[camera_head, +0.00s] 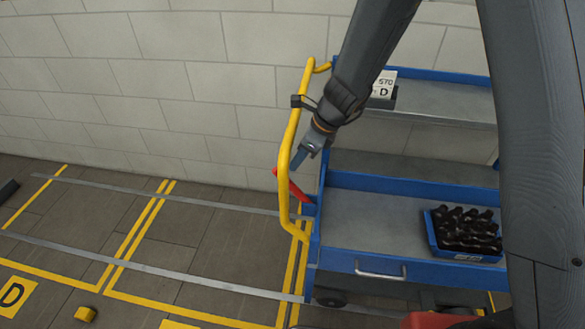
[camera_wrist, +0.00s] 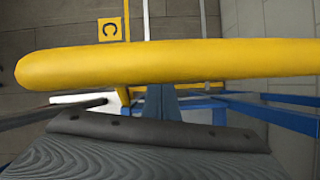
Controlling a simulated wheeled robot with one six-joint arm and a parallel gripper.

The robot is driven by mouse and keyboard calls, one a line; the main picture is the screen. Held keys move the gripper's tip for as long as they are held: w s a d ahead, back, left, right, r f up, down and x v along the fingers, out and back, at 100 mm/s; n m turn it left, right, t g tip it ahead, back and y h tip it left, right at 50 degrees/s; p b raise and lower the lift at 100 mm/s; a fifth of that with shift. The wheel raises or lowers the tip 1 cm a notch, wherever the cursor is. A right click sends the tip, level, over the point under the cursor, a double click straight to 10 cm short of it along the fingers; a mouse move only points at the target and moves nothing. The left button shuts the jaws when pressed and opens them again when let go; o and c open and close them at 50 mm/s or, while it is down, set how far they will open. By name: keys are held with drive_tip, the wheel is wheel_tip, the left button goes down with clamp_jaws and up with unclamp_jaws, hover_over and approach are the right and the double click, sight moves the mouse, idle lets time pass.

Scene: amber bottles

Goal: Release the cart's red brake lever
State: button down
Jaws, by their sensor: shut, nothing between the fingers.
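The red brake lever (camera_head: 293,186) is at the left end of the blue cart (camera_head: 345,262), beside the yellow push handle (camera_head: 287,150). Its upper end reaches up and left behind the handle; its lower end meets the cart frame. My gripper (camera_head: 297,163) is shut and empty, pointing down just above the lever, close to the handle. I cannot tell whether it touches the lever. In the wrist view the yellow handle (camera_wrist: 170,65) crosses the whole middle, and the shut finger tips (camera_wrist: 161,100) show just below it. The lever does not show there.
A blue bin (camera_head: 438,245) of dark bottles sits on the cart's lower tray. A small dark block (camera_head: 296,101) is on the handle. A wall stands behind; the floor at left is mostly clear.

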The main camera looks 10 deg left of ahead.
drive_tip(key=shift+v, duration=1.95)
